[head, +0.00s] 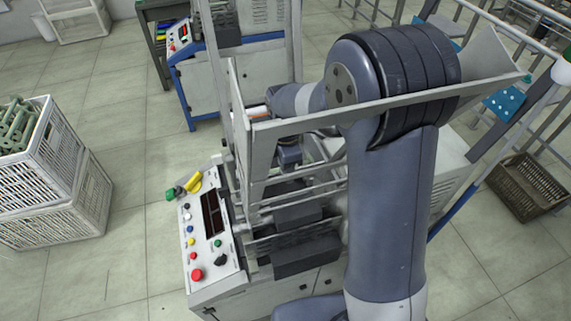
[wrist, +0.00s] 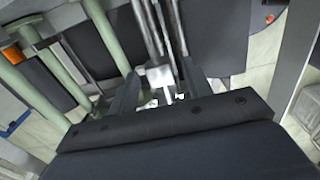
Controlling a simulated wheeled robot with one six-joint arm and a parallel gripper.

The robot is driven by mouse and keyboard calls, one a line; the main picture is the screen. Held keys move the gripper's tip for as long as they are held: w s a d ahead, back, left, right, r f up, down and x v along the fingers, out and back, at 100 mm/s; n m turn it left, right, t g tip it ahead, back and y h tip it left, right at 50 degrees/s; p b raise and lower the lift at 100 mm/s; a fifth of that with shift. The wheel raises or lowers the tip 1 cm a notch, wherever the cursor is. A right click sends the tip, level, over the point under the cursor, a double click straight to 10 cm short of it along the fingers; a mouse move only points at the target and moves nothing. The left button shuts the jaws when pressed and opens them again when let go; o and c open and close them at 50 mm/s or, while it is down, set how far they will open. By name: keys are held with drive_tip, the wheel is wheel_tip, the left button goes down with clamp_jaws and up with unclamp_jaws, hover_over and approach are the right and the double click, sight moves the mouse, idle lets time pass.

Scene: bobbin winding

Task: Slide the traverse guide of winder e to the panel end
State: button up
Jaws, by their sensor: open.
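In the wrist view, my gripper (wrist: 160,82) is open, with one dark finger on each side of a small pale metal block, which looks like the traverse guide (wrist: 158,73). The block sits on thin parallel metal rods (wrist: 152,28). I cannot tell whether the fingers touch it. In the head view, my arm reaches into the frame of the near winder (head: 240,135), and my fingers and the guide are hidden there. Its control panel (head: 209,227), with coloured buttons and a dark display, faces up at the left end. No letter is readable on this winder.
Pale green rollers (wrist: 62,68) run left of my gripper. A metal frame bar (head: 300,122) crosses in front of my arm. Another winder (head: 225,80) stands behind. White crates (head: 50,215) are at left and a brown basket (head: 527,185) at right.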

sight(271, 175)
clamp_jaws()
idle(0.3)
drive_tip(key=a, duration=0.2)
drive_tip(key=s+a, duration=0.1)
drive_tip(key=a, duration=0.1)
idle(0.3)
unclamp_jaws()
drive_tip(key=shift+r, duration=0.15)
